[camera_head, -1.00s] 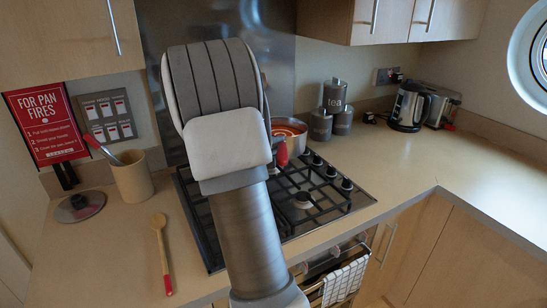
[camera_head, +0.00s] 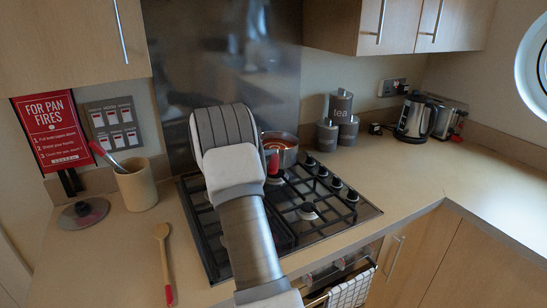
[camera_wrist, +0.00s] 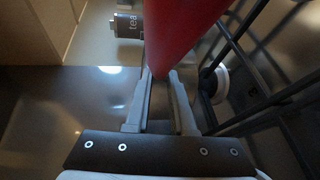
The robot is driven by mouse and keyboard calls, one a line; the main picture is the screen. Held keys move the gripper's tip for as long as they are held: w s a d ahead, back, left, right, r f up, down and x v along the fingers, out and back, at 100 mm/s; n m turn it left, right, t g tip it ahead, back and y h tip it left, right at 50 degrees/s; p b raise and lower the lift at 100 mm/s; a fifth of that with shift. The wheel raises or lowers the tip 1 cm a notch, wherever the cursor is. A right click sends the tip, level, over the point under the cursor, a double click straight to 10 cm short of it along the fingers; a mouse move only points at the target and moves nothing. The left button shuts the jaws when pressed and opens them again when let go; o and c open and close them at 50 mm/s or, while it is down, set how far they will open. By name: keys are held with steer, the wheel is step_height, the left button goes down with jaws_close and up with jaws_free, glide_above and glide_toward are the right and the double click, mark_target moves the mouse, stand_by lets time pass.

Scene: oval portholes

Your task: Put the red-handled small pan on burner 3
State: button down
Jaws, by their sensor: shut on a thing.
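The small pan (camera_head: 284,153) is a metal pan with red-orange contents, at the back of the hob in the head view, partly hidden by my arm. Its red handle (camera_head: 273,164) points towards me. In the wrist view the red handle (camera_wrist: 185,30) fills the top middle, between the tips of my gripper (camera_wrist: 161,78), which is shut on it. In the head view my fingers are hidden behind my wrist. The black-grated gas hob (camera_head: 308,235) lies under the pan and my arm. I cannot tell whether the pan touches the grate. No burner number can be read.
Grey canisters (camera_head: 341,106) stand behind the hob to the right. A utensil pot (camera_head: 137,187), a lid (camera_head: 83,213) and a wooden spoon (camera_head: 163,250) are on the left counter. A kettle (camera_head: 412,118) and toaster (camera_head: 450,121) stand far right. The right counter is mostly clear.

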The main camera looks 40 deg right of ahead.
steer(key=shift+w+d+f+b, duration=0.1)
steer(key=shift+w+f+b, duration=0.1)
steer(key=shift+f, duration=0.8)
steer(key=shift+w+d+f+b, duration=0.1)
steer(key=shift+w+f, duration=0.1)
steer(key=shift+f, duration=0.75)
steer(key=c, duration=1.2)
jaws_free()
steer(key=shift+f, duration=0.35)
steer(key=o, duration=0.4)
steer(key=shift+r, duration=0.1)
steer(key=shift+o, duration=0.2)
steer(key=shift+a, duration=0.1)
